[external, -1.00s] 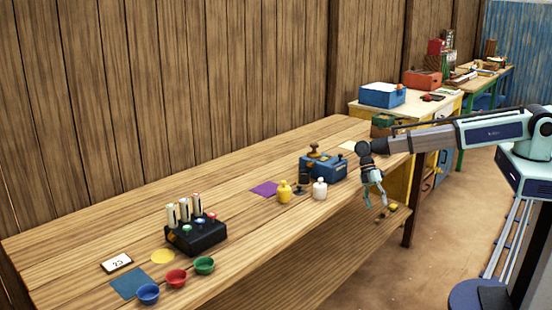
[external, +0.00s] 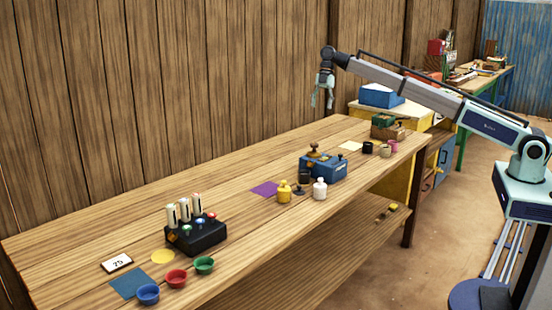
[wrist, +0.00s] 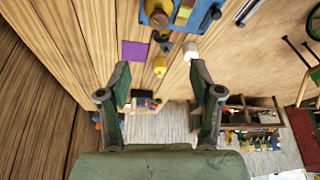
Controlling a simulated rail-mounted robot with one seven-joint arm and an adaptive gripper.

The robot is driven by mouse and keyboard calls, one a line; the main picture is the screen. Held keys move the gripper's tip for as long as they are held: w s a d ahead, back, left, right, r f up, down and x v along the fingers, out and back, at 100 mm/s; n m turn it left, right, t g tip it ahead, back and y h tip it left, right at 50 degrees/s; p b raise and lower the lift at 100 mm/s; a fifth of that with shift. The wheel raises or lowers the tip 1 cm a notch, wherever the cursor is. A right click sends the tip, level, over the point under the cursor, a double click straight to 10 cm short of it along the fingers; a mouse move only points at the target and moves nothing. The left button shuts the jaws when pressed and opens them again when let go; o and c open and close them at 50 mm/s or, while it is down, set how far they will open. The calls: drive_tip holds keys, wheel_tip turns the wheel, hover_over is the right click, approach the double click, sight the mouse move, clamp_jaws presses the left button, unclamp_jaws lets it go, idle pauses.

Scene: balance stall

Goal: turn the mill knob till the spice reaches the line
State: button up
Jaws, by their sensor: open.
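A black box with three upright clear-looking tubes and coloured knobs on top (external: 196,236) stands on the bench, left of centre. A blue box with a brown knob on top (external: 328,169) stands farther right on the bench. I cannot tell for certain which is the mill, and any line or spice level is too small to read. My gripper (external: 322,101) is open and empty, raised in the air above the bench, apart from both boxes. In the wrist view its two fingers (wrist: 158,80) are spread wide, and the blue box (wrist: 200,14) shows at the top.
Blue (external: 148,295), red (external: 175,278) and green (external: 204,266) bowls stand near the bench's front left. A numbered card (external: 117,263) lies behind them. A yellow bottle (external: 284,192) and white bottle (external: 320,189) stand before the blue box. Small pots (external: 385,151) stand at the right end.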

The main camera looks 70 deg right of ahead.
sight(315, 144)
drive_tip(key=p+x, duration=0.4)
drive_tip(key=x, duration=1.3)
drive_tip(key=shift+f, duration=0.1)
drive_tip(key=c, duration=1.1)
